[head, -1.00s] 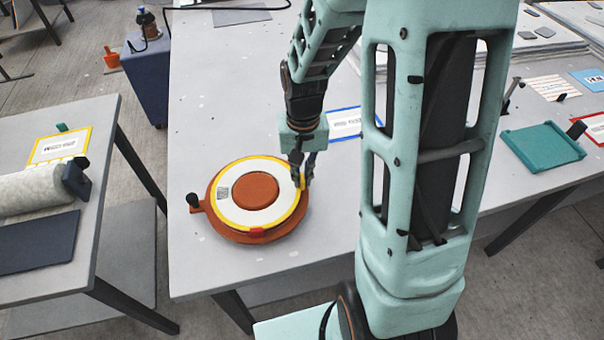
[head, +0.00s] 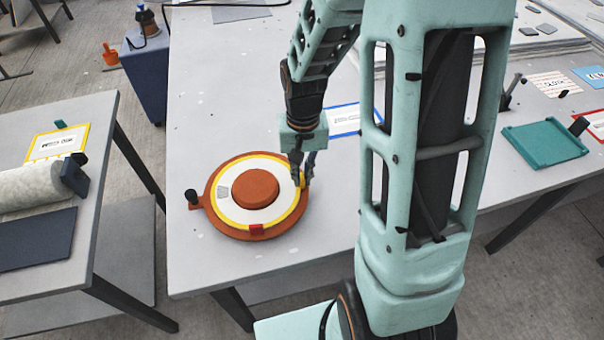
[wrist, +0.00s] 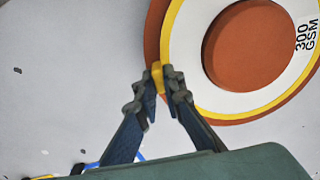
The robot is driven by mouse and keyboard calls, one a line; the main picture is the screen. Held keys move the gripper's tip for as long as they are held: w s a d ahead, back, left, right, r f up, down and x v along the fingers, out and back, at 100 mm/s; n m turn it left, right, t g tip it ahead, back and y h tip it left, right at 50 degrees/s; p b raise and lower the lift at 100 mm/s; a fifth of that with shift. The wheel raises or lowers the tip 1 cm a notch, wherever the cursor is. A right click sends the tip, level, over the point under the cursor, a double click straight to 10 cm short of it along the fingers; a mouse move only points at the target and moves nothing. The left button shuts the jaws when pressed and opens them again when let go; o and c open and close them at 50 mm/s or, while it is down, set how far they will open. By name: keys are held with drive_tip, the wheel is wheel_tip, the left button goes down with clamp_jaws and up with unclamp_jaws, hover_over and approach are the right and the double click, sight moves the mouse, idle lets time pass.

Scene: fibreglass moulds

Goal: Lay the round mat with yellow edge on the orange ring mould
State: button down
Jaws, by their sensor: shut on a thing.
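The round white mat with yellow edge (head: 231,208) lies around the raised orange centre of the orange ring mould (head: 254,189), low on its flange. The orange rim shows all round it in the head view. A red tab sits at the mat's near edge. My gripper (head: 304,178) is at the mat's right side. In the wrist view my gripper (wrist: 161,79) is shut on a yellow tab at the edge of the mat (wrist: 188,67). The mould (wrist: 250,44) fills the upper right there. Whether the mat touches the flange under my fingers is hidden.
A teal tray (head: 545,143) lies at the right of the table. A blue-edged card (head: 345,121) lies behind my arm. A side table (head: 90,250) with a pale roll (head: 28,190) stands at left. The grey table around the mould is mostly clear.

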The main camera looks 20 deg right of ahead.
drive_tip(key=c, duration=2)
unclamp_jaws()
wheel_tip(320, 180, up, 12)
drive_tip(key=shift+r, duration=0.1)
